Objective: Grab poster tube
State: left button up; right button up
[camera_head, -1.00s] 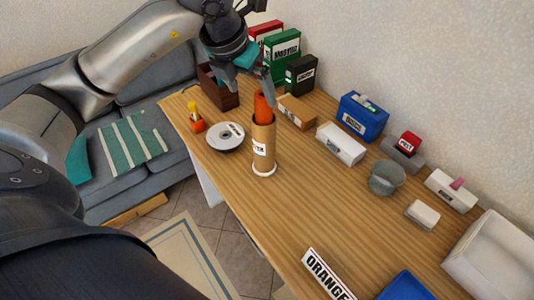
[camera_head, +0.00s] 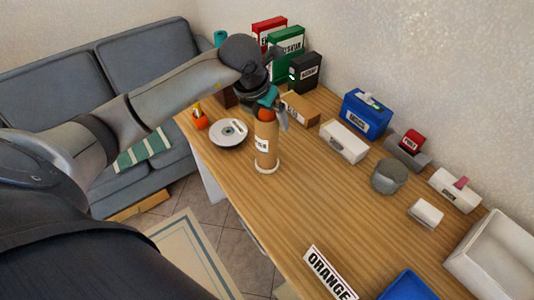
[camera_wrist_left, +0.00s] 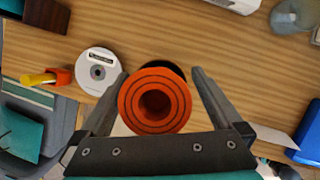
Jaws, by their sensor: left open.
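In the left wrist view the tube's round, ringed end (camera_wrist_left: 155,101) faces the camera. My left gripper (camera_head: 270,117) is at the top of the tube. Its two fingers (camera_wrist_left: 160,88) are open, one on either side of the tube, with a gap visible on the right; contact on the left is unclear. My right gripper is not in view.
A disc (camera_head: 229,132) lies left of the holder. Behind stand red, green and black boxes (camera_head: 305,71), a small brown box (camera_head: 300,109) and a white box (camera_head: 344,142). A grey cup (camera_head: 389,177) is to the right.

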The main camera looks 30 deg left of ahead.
pick_arm(q)
jog(key=shift+c, duration=0.2)
grip_shut()
dwell(0.6)
jog(key=shift+r, duration=0.1)
